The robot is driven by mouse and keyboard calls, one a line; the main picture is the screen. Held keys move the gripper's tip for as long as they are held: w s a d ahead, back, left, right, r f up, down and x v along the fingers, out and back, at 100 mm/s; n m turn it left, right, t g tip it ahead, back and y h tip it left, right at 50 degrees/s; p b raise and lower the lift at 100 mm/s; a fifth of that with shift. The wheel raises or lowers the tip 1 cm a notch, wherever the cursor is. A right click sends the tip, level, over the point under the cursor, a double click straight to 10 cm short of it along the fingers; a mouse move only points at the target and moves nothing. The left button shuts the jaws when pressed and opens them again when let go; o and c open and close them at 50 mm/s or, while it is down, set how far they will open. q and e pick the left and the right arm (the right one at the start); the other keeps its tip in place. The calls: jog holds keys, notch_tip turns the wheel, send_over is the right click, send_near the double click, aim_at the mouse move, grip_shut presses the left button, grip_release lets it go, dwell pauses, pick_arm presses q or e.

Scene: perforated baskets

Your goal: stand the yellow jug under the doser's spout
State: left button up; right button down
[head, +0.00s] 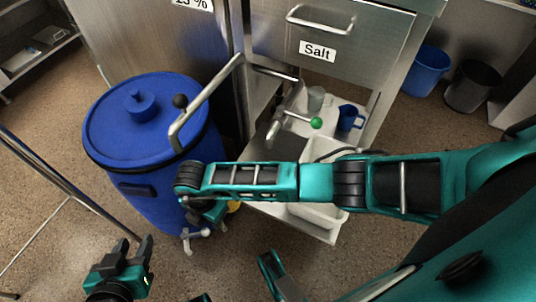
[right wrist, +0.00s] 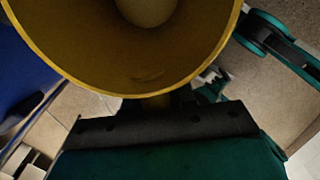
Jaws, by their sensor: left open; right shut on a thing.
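The yellow jug (right wrist: 150,75) fills the top of the right wrist view, its open mouth facing the camera. My right gripper (right wrist: 157,112) is shut on a narrow yellow part of it, seemingly the handle. In the head view only a small patch of the yellow jug (head: 234,206) shows beneath my right arm, beside the blue barrel's lower right. My left gripper (head: 128,252) is open and empty at the lower left, above the floor. A steel unit labelled Salt (head: 345,40), apparently the doser, stands at the back. I cannot clearly make out its spout.
A blue mug (head: 350,118) and a glass (head: 316,98) stand below the unit. Blue (head: 425,72) and black bins (head: 472,86) stand at right.

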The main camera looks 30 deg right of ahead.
jog(key=w+d+b, duration=0.1)
jog(key=w+d, duration=0.2)
jog(key=d, duration=0.1)
jog(key=w+d+b, duration=0.1)
jog(key=w+d, duration=0.2)
jog(key=d, duration=0.1)
jog(key=w+d+b, duration=0.1)
jog(key=w+d, duration=0.3)
jog(key=d, duration=0.1)
jog(key=shift+b, duration=0.3)
notch_tip(320, 180, down, 3)
jog(key=shift+f+b, duration=0.1)
jog(key=shift+b, duration=0.8)
jog(key=shift+f, duration=0.25)
jog(key=shift+r, duration=0.1)
pick_arm(q)
jog(key=shift+w+d+f+h, duration=0.25)
jog(key=shift+d+f+h, duration=0.15)
jog(key=shift+d+f, duration=0.65)
jog(key=shift+a, duration=0.15)
pick_arm(e)
jog(key=c, duration=1)
grip_release()
pick_arm(q)
jog(key=shift+f, duration=0.15)
pick_arm(e)
jog(key=shift+o, duration=0.3)
pick_arm(q)
jog(key=shift+s+f, duration=0.1)
